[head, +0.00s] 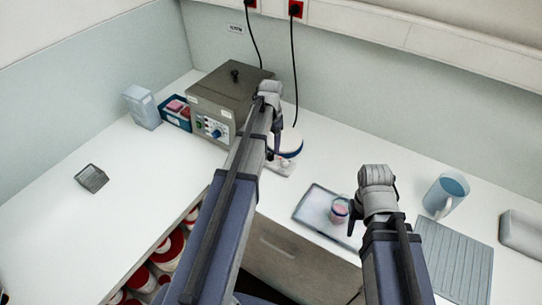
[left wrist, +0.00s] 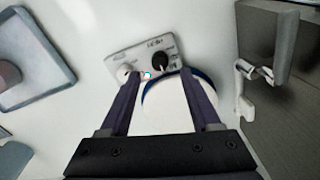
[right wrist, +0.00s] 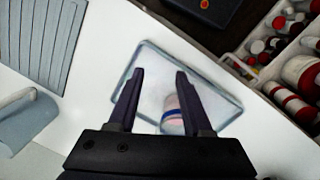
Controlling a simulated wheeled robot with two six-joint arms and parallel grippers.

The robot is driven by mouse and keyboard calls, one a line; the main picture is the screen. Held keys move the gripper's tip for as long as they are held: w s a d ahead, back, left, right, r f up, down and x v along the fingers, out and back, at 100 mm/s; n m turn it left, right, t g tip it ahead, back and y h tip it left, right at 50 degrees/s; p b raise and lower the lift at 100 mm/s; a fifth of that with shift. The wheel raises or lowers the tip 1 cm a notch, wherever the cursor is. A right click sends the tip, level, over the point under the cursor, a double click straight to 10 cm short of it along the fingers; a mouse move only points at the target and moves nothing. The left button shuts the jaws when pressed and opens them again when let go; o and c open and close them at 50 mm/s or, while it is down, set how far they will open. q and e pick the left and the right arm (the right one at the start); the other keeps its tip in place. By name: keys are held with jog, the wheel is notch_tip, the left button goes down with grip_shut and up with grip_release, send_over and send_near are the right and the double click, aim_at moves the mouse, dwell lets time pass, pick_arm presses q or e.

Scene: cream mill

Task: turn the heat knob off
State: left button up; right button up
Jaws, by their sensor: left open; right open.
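A hotplate with a round white top and blue rim (head: 289,146) stands on the bench in the head view, partly hidden by my left gripper (head: 271,152). In the left wrist view its front panel shows a black knob (left wrist: 160,61), a pale knob (left wrist: 124,72) and a small lit spot between them. The panel labels are too small to read, so I cannot tell which is the heat knob. My left gripper (left wrist: 160,76) is open above the plate's panel side, its fingertips framing the black knob. My right gripper (right wrist: 159,75) is open over a tray (right wrist: 148,55).
A pink jar with a blue band (right wrist: 173,116) stands on the tray. A blue mug (head: 446,192) and a ribbed grey mat (head: 455,265) are at right. The bench at left is mostly clear.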

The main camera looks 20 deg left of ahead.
aim_at(271, 155)
pick_arm(q)
notch_tip(271, 155, down, 5)
jog(key=b, duration=0.4)
jog(key=shift+r, duration=0.1)
pick_arm(e)
notch_tip(271, 155, down, 5)
jog(key=shift+r, duration=0.1)
pick_arm(q)
grip_shut()
